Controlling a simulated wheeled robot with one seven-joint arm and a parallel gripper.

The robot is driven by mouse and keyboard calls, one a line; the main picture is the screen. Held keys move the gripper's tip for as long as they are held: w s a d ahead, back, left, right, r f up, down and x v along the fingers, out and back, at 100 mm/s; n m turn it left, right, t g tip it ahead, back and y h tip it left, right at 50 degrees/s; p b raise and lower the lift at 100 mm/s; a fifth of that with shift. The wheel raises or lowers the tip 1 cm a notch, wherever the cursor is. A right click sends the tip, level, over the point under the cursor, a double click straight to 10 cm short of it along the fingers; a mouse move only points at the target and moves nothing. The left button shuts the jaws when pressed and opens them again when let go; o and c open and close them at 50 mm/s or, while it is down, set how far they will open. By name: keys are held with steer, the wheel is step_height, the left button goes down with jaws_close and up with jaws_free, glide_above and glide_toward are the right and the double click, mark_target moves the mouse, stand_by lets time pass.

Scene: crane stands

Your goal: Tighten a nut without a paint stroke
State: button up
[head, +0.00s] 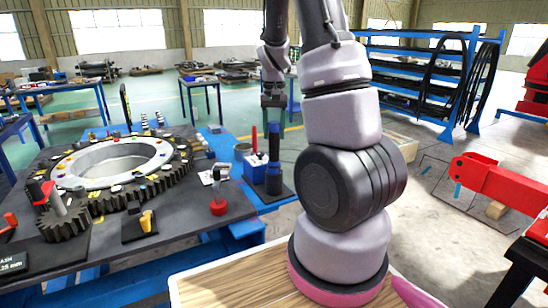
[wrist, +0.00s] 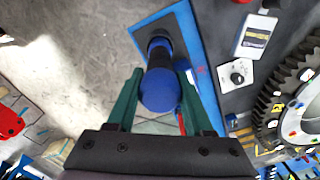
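A large grey ring (head: 70,172) with a toothed edge lies on the dark table at left. Small coloured nuts or caps sit around it; any paint strokes are too small to tell. The ring's edge also shows at the right of the wrist view (wrist: 287,118). A tool with a blue top and black body (head: 274,150) stands upright on the blue side shelf. My gripper (head: 273,100) is open and empty above this tool, with a small gap in the head view. In the wrist view the blue top (wrist: 160,91) appears between the two green fingers.
A blue box with a red-handled item (head: 255,160) stands close left of the tool. A white device with a dial (wrist: 238,73), a red-based post (head: 218,195) and a yellow piece (head: 146,221) are on the table. A red beam (head: 500,183) is at right.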

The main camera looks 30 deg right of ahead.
jaws_close()
steer(key=shift+r, duration=0.1)
steer(key=shift+r, duration=0.1)
steer(key=shift+r, duration=5.55)
